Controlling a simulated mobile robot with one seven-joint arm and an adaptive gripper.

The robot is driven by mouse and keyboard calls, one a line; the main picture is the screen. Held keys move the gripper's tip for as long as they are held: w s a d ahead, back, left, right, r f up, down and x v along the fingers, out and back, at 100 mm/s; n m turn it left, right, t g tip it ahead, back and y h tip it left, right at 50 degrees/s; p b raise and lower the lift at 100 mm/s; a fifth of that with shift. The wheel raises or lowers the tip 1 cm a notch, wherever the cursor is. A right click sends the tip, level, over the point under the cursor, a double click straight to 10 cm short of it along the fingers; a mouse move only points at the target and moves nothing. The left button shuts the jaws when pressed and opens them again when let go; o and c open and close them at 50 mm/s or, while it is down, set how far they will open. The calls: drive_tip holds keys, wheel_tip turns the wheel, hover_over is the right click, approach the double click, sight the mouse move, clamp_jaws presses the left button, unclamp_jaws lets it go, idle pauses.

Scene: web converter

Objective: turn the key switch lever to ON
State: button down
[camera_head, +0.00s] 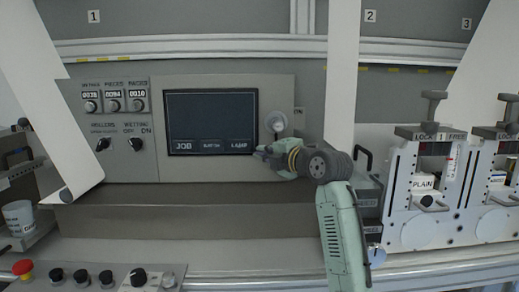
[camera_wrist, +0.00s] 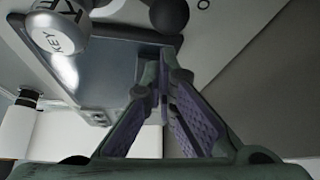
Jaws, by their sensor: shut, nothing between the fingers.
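The key switch (camera_head: 275,121) is a round pale knob on the grey panel, at the right edge of the dark screen. In the wrist view, a silvery cylinder marked KEY (camera_wrist: 58,38) shows at the upper left. A dark rounded part (camera_wrist: 170,14) sits to its right at the top edge; I cannot tell for sure that it is the lever's end. My gripper (camera_head: 262,152) is just below the key switch, in front of the screen's lower right corner. In the wrist view my gripper (camera_wrist: 162,85) has its fingers together and empty, apart from the KEY cylinder.
The screen (camera_head: 212,122) is left of the key switch. Counters (camera_head: 114,105) and two selector knobs (camera_head: 106,144) are further left. A white web (camera_head: 342,75) hangs to the right, close to my arm. Lock units (camera_head: 415,190) stand beyond it. A red button (camera_head: 22,268) is lower left.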

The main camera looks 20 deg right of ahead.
drive_tip(key=shift+d, duration=0.45)
drive_tip(key=shift+r, duration=0.1)
drive_tip(key=shift+s+d+n, duration=0.1)
drive_tip(key=shift+d+n, duration=0.15)
drive_tip(key=shift+n, duration=0.05)
